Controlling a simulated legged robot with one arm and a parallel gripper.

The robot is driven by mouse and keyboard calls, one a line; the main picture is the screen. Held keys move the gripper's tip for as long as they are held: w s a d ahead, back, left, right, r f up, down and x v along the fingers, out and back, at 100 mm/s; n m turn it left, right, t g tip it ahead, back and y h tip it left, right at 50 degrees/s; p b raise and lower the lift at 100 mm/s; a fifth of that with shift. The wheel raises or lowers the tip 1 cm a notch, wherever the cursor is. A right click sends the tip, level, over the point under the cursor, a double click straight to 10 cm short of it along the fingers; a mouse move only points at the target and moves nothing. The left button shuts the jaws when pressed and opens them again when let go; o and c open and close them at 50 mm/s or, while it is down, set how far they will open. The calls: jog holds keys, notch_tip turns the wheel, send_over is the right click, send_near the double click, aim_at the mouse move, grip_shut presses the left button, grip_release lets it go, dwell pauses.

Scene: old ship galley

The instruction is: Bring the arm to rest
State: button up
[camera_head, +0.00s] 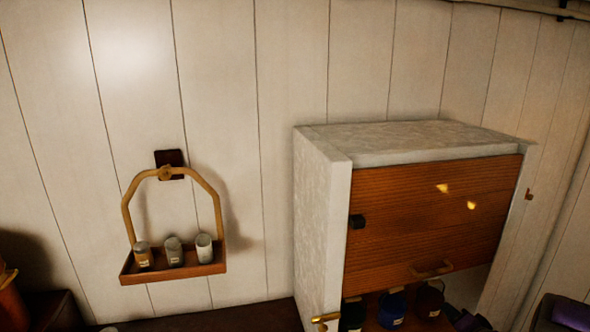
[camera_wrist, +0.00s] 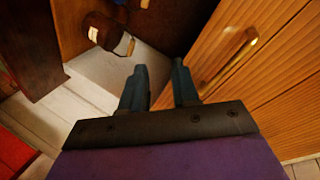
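My gripper (camera_wrist: 160,78) shows in the wrist view, its two fingers apart with a gap between them and nothing held. A wooden panel with a brass handle (camera_wrist: 230,58) is close to the right of the fingers. A brown bottle with a pale label (camera_wrist: 108,35) lies beyond the fingers to the upper left, apart from them. In the head view a purple part (camera_head: 574,314) at the lower right corner looks like my arm; the gripper's fingers cannot be made out there.
A pale cabinet (camera_head: 322,215) with a wooden shutter (camera_head: 430,225) stands at the right, open below the shutter. Several dark bottles (camera_head: 393,308) sit in that opening. A hanging wooden shelf (camera_head: 190,270) with three small jars is at the left. The plank wall between them is bare.

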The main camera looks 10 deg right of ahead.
jog(key=s+a+f+n+g+b, duration=0.1)
jog(key=s+a+n+g+b, duration=0.4)
jog(key=s+a, duration=1.1)
jog(key=s+a+n+g+y+b, duration=0.1)
jog(key=s+a+n+g+b, duration=0.4)
jog(key=s+a+g, duration=0.5)
jog(key=s+a+n, duration=0.2)
jog(key=s+a, duration=0.5)
jog(key=a, duration=0.4)
jog(key=shift+s+f+g, duration=0.3)
jog(key=shift+f+g, duration=0.1)
